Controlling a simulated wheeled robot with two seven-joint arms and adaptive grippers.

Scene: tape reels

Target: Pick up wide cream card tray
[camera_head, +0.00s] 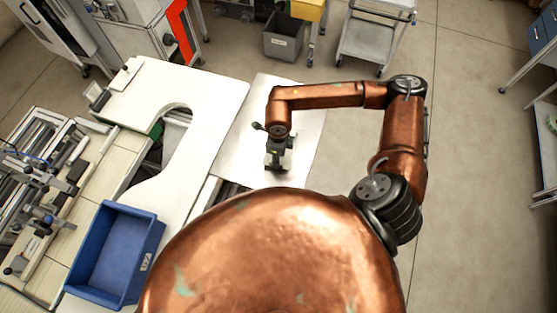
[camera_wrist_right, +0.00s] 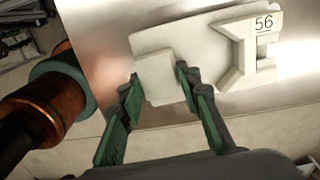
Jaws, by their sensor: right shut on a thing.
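The wide cream card tray (camera_wrist_right: 207,38) shows in the right wrist view, on or just over the bright metal sheet. It is a flat cream piece with a raised frame marked "56" at its right end. My right gripper (camera_wrist_right: 157,85) is shut on a cream block-like part at the tray's near left edge, with one green finger on each side of it. In the head view my right gripper (camera_head: 277,162) points down over the metal sheet, and I cannot make out the tray there. My left gripper is not in view.
The metal sheet (camera_head: 240,150) adjoins a white table with a curved cutout (camera_head: 205,92). A blue bin (camera_head: 150,235) stands at the lower left, near rail fixtures. A grey bin (camera_head: 283,45) and a cart stand at the back. Open floor lies to the right.

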